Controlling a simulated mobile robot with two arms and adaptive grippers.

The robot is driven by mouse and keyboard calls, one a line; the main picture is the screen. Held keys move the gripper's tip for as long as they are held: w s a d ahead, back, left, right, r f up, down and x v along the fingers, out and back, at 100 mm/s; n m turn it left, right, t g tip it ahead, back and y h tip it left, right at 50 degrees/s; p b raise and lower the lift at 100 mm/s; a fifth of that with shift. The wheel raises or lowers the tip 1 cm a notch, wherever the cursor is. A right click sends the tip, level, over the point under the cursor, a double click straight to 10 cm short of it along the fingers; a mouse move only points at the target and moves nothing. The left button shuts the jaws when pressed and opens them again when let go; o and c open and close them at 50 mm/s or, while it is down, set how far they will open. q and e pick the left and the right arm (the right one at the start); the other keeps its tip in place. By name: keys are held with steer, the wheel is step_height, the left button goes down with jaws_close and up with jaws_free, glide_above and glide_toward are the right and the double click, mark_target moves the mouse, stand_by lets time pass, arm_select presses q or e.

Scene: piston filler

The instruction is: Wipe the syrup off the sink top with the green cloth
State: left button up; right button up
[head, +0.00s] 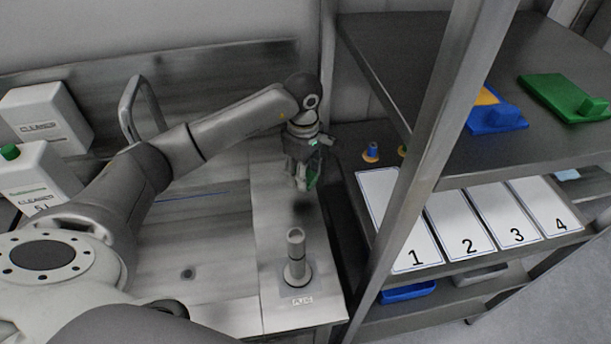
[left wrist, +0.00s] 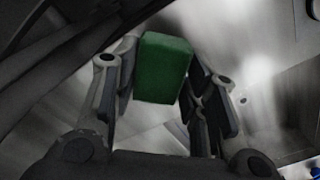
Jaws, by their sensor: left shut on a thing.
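My left gripper (head: 302,182) is shut on the green cloth (head: 313,178), which looks like a block or pad. It hangs above the right part of the steel sink top (head: 268,200), behind the upright grey post. In the left wrist view the green cloth (left wrist: 162,68) sits between the two fingers of the left gripper (left wrist: 160,85). A dark blurred patch (head: 304,209) lies on the sink top below the gripper; I cannot tell whether it is syrup or shadow. My right gripper is not in view.
A grey post (head: 296,258) stands at the sink top's front right, with a label before it. A tap (head: 133,105) and white containers (head: 45,118) are at the left. The shelf rack's upright (head: 425,150) is close on the right. Green (head: 565,97) and blue (head: 497,118) holders lie on its shelf.

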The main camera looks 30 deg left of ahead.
arm_select(q)
steer(key=shift+r, duration=0.6)
steer(key=shift+r+p, duration=0.5)
steer(key=shift+r, duration=0.35)
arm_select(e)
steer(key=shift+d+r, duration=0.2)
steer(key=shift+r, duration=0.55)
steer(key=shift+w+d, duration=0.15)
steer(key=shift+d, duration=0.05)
